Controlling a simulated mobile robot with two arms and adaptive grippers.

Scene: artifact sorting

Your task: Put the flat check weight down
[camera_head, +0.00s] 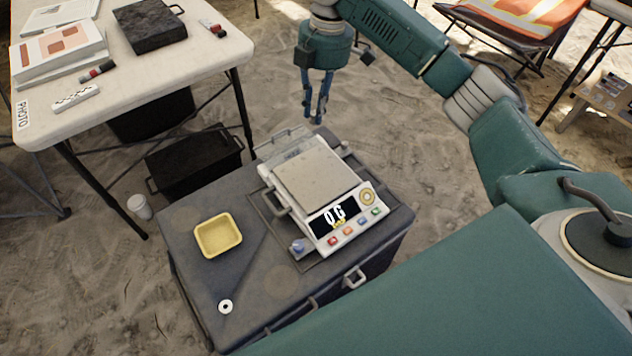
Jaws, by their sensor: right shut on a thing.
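My right gripper (318,108) hangs with its fingers pointing down, past the far side of the scale and above the sandy ground. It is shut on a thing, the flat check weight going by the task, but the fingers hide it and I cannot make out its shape. The scale (313,177) stands on the dark grey case (190,277), its square plate bare and its display reading 0 g. A yellow tray (218,236) sits empty on the case left of the scale. My left gripper is not in view.
A small white ring (225,306) lies near the case's front left corner. A white folding table (200,47) with papers, markers and a black box (149,25) stands at the upper left. A black crate (195,165) and white cup (140,206) are on the ground.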

